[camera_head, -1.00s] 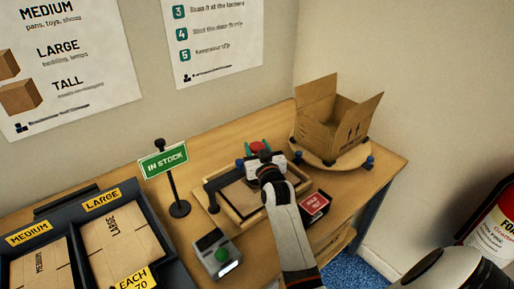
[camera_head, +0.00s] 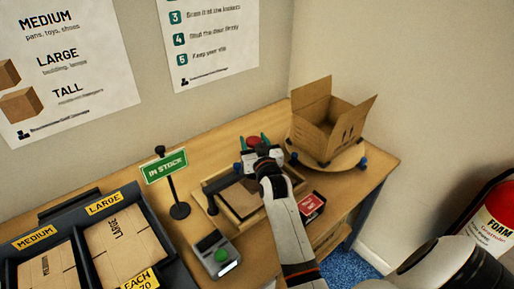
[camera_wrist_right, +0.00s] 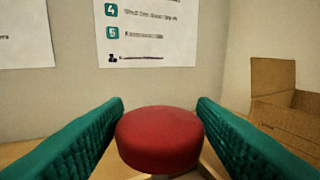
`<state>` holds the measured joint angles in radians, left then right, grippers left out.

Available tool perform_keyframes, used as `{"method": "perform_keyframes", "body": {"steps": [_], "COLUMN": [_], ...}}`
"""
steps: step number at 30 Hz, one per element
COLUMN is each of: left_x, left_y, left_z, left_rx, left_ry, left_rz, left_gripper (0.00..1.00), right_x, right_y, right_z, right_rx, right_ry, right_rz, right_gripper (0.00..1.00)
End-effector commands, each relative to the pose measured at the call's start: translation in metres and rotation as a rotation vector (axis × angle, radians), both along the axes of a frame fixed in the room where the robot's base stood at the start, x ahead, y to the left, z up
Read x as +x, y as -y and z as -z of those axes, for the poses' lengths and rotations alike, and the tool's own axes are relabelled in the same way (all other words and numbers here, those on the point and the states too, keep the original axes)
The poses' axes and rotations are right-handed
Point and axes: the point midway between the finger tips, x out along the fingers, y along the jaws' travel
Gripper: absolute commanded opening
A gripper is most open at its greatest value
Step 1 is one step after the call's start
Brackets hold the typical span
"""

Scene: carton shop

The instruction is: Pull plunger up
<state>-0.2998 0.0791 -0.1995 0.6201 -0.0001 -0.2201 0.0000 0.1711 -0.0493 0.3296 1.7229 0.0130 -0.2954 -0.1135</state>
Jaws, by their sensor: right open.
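The plunger's round red knob (camera_head: 254,141) shows just beyond my right gripper (camera_head: 253,143) in the head view. In the right wrist view the red knob (camera_wrist_right: 159,138) fills the space between the two teal fingers of my right gripper (camera_wrist_right: 160,103). The fingers are apart, one on each side of the knob. A thin shaft below the knob is barely visible. I cannot tell whether either finger touches the knob. The wooden press frame (camera_head: 246,212) stands on the bench, partly hidden by my right arm. My left gripper is out of view.
An open carton (camera_head: 328,128) stands on a round turntable (camera_head: 345,158) to the right. An IN STOCK sign (camera_head: 165,165), a device with a green button (camera_head: 216,254) and carton bins (camera_head: 130,205) stand to the left. A red-topped block (camera_head: 311,204) lies right of the frame.

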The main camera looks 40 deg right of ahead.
Motion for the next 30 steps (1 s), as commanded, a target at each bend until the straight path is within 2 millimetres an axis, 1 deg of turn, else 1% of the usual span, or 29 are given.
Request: {"method": "perform_keyframes", "body": {"steps": [5, 12, 16, 21, 30], "left_x": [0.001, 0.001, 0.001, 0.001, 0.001], "left_y": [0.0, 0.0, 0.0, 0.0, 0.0], "left_z": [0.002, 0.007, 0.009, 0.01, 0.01], "left_rx": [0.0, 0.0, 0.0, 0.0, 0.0], "left_ry": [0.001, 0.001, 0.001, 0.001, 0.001], "left_rz": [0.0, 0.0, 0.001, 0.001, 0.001], "left_gripper": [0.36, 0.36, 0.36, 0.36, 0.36], "right_x": [-0.026, -0.075, -0.095, -0.109, -0.111], "right_y": [-0.009, -0.025, -0.031, -0.036, -0.036], "right_z": [0.002, 0.002, 0.002, 0.0, -0.001], "right_rx": [0.0, -0.001, 0.0, -0.001, -0.001], "right_ry": [-0.003, -0.001, 0.0, 0.002, 0.003], "right_rz": [0.0, 0.0, 0.0, 0.0, 0.0], "right_gripper": [0.52, 0.52, 0.52, 0.52, 0.52]}}
